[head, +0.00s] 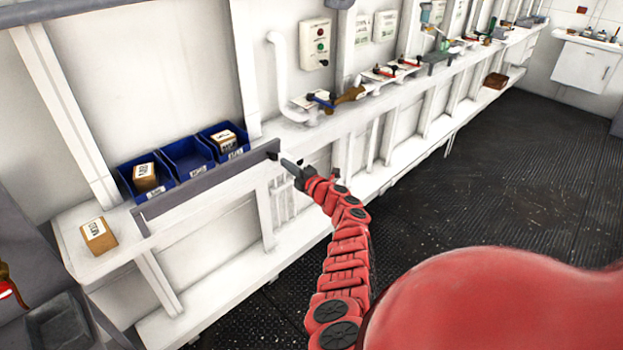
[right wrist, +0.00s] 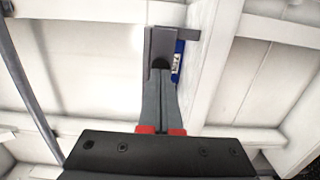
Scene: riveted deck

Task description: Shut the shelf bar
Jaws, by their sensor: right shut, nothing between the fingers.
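The shelf bar is a long grey bar (head: 205,184) running along the front of three blue bins on the white shelf, its right end near the upright post. It shows nearly end-on in the right wrist view (right wrist: 161,43), with a dark round knob (right wrist: 161,65) near its end. My right gripper (head: 284,161) is at the bar's right end. Its two grey fingers are together with nothing between them, and the fingertips (right wrist: 162,75) are close to the knob. I cannot tell if they touch it. My left gripper is not in view.
The blue bins (head: 187,158) stand behind the bar; the outer two hold labelled boxes. A loose labelled box (head: 98,236) sits on the shelf at the left. A white pipe (head: 280,80) and tools lie right of the bar. The dark floor (head: 480,190) is clear.

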